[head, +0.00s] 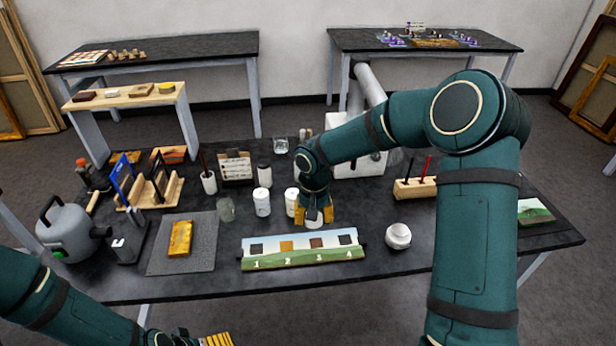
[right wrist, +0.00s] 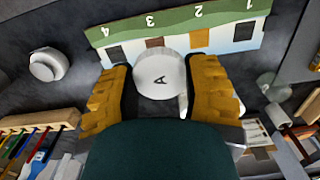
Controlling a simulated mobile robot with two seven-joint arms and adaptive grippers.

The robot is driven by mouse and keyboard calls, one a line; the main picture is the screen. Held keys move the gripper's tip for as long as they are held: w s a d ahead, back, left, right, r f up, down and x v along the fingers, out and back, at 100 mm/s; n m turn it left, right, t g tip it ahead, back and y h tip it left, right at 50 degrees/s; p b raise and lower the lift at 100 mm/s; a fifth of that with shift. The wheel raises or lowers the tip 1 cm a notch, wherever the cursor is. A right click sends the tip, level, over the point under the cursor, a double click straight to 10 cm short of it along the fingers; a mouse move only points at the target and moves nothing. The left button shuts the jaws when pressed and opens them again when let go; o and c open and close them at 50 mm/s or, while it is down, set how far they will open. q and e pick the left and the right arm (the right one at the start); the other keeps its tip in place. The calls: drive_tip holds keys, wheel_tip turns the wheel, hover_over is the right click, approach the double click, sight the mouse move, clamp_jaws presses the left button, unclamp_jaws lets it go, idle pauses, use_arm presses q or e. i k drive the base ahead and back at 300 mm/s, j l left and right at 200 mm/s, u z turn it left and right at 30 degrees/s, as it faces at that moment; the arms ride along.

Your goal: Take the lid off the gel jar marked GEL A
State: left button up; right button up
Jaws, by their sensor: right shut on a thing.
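A round white lid marked A (right wrist: 155,75) sits between the yellow fingers of my right gripper (right wrist: 160,90) in the right wrist view. The gripper is shut on it. In the head view my right gripper (head: 319,214) points down behind the numbered board, and a little of the white thing (head: 314,224) shows below its fingers. Whether a jar is still under the lid is hidden. My left gripper (head: 216,340) shows only partly at the bottom edge of the head view; its opening cannot be told.
A numbered painted board (head: 303,250) lies just in front of the right gripper. White jars (head: 262,202) (head: 291,201) stand left of it. A squat white jar (head: 398,236) stands to the right. A grey mat (head: 205,262) with a yellow block (head: 181,238) lies left.

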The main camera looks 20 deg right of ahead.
sight(225, 205)
drive_tip(key=i, duration=0.95)
